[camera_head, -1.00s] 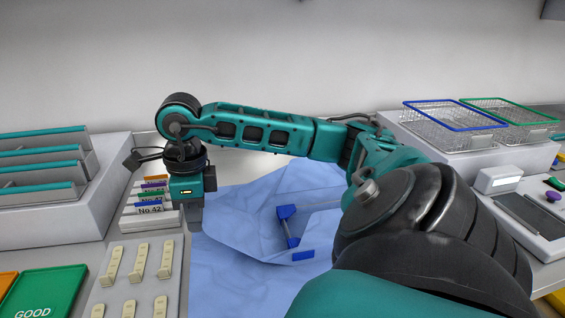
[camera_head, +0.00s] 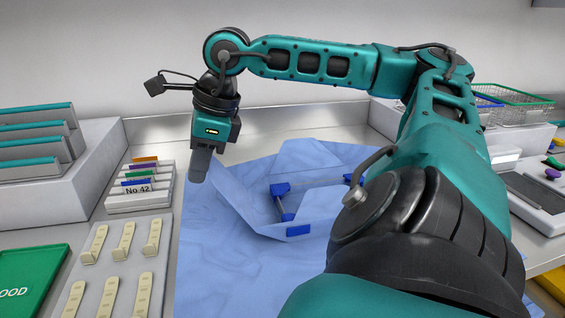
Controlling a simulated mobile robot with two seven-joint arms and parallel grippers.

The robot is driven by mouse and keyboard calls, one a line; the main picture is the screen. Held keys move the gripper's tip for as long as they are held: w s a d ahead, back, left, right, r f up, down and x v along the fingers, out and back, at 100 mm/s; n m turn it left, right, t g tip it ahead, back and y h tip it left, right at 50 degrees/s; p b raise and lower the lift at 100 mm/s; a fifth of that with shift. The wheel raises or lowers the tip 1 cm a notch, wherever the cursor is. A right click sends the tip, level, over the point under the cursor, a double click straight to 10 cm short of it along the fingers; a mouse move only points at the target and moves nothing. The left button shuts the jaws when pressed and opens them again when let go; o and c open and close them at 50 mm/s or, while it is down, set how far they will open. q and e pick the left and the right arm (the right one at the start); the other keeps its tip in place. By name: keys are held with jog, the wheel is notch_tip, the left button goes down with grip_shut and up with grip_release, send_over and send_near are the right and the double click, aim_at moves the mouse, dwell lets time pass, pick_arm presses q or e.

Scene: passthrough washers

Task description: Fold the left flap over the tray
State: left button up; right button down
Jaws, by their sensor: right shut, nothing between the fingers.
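A light blue wrap sheet (camera_head: 225,262) lies spread on the steel counter. A tray with blue corner pieces (camera_head: 298,231) stands on it, partly covered by the wrap and partly hidden behind my right arm. The wrap's left flap (camera_head: 238,196) rises in a fold beside the tray's left side. My right gripper (camera_head: 199,178) points down at the left edge of the wrap, near that flap. Its fingers are shut with nothing between them. I cannot tell whether the fingertips touch the sheet. My left gripper is not in view.
A card holder marked No 42 (camera_head: 140,188) stands close left of the right gripper. A board with several beige clips (camera_head: 122,262), a green GOOD mat (camera_head: 30,280) and a grey rack (camera_head: 60,185) are further left. Wire baskets (camera_head: 515,105) stand at the back right.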

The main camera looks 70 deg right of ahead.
jog(key=s+d+f+g+h, duration=0.2)
jog(key=s+d+f+g, duration=0.15)
jog(key=s+d, duration=0.35)
pick_arm(q)
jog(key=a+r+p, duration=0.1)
jog(key=p, duration=0.2)
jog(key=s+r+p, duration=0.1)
jog(key=p, duration=0.2)
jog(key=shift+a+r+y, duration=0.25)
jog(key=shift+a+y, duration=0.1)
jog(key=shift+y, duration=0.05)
pick_arm(e)
notch_tip(320, 180, up, 7)
jog(key=w+a, duration=0.1)
jog(key=a, duration=0.1)
jog(key=shift+w+a, duration=0.25)
jog(key=shift+a, duration=0.1)
jog(key=shift+f, duration=0.1)
